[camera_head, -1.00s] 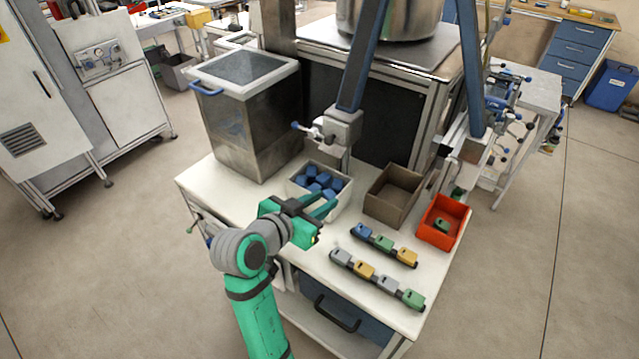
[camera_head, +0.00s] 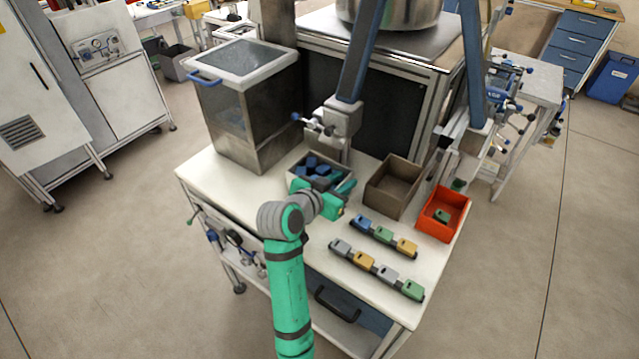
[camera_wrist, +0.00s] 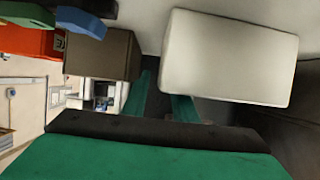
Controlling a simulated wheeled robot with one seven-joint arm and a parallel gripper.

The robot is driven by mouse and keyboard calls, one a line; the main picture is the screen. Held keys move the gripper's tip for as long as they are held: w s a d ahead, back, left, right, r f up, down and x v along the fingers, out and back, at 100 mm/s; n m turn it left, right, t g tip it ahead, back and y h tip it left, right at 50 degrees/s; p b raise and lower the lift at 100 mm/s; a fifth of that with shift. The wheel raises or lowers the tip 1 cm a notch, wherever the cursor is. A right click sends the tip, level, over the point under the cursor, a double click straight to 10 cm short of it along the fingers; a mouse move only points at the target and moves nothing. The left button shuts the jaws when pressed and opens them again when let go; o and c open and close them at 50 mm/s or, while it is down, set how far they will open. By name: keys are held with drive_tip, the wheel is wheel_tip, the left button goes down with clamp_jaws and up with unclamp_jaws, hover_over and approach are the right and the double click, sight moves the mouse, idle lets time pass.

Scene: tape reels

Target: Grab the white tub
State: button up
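The white tub (camera_head: 291,172) stands on the white bench top and holds several dark blue blocks (camera_head: 316,167). My gripper (camera_head: 326,188) is at the tub's near side in the head view, with its green fingers overlapping the tub and partly hiding it. In the wrist view the tub's pale wall (camera_wrist: 228,57) fills the upper right. The two green fingers of my gripper (camera_wrist: 161,98) show apart there, with a gap between them. One finger is close to the tub's edge; contact cannot be told.
A brown-grey bin (camera_head: 394,187) stands just right of the tub, with a red bin (camera_head: 443,214) beyond it. Two rows of coloured blocks (camera_head: 375,268) lie at the front. A tall lidded container (camera_head: 245,110) stands behind left, and a clamp post (camera_head: 340,118) rises behind the tub.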

clamp_jaws()
idle(1.4)
